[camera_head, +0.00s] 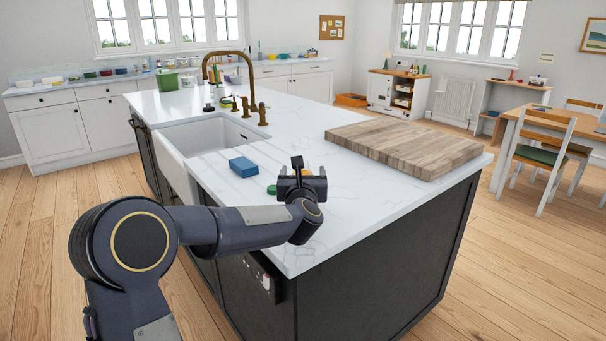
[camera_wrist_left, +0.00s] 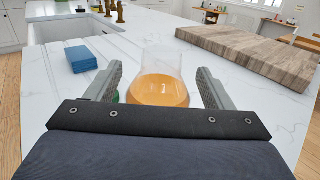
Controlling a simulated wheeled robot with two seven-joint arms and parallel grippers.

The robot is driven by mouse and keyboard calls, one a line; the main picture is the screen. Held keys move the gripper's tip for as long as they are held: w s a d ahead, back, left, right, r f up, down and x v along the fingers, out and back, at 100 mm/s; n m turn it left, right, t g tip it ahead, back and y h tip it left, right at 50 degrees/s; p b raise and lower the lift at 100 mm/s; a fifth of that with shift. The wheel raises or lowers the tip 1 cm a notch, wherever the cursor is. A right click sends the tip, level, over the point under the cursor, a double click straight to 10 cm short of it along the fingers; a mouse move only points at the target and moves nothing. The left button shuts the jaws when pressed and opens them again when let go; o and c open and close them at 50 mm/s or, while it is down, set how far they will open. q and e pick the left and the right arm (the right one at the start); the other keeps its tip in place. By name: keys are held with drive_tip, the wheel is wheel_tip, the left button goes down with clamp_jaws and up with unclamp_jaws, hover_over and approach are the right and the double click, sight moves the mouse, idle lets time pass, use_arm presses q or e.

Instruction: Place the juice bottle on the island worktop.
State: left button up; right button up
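The juice bottle (camera_wrist_left: 163,90) is a clear, rounded glass flask with orange liquid. In the left wrist view it appears upright on the white island worktop (camera_wrist_left: 225,95), between my left gripper's fingers. A visible gap lies on each side of it, so the fingers look open. In the head view only a little orange (camera_head: 306,172) shows behind my left gripper (camera_head: 300,178), which is over the near part of the worktop (camera_head: 345,215). The bottle's lower part is partly hidden by the gripper. My right gripper is not in view.
A blue block (camera_head: 243,167) and a small green item (camera_head: 271,189) lie left of the gripper. A wooden board (camera_head: 405,147) covers the worktop's right side. The sink (camera_head: 205,137) and brass tap (camera_head: 247,75) are further back. Worktop between gripper and board is clear.

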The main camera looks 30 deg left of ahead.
use_arm(q)
drive_tip(key=s+d+f+m+g+h+b, duration=0.1)
drive_tip(key=s+d+f+m+h, duration=0.1)
drive_tip(key=s+d+m+h, duration=0.55)
drive_tip(key=s+d+f+m+h+b, duration=0.1)
drive_tip(key=s+d+f+m+h, duration=0.15)
drive_tip(key=s+d+m, duration=0.85)
drive_tip(key=s+f+m+g+h, duration=0.1)
drive_tip(key=s+f+m+g, duration=0.3)
drive_tip(key=s+m, duration=0.6)
drive_tip(key=s+f+m+g+h, duration=0.1)
drive_tip(key=s+f+m+g, duration=0.4)
drive_tip(key=s+f+m, duration=0.4)
drive_tip(key=s+a+m, duration=0.1)
drive_tip(key=m, duration=0.1)
drive_tip(key=shift+s+m+h, duration=0.3)
drive_tip(key=shift+s+m, duration=0.05)
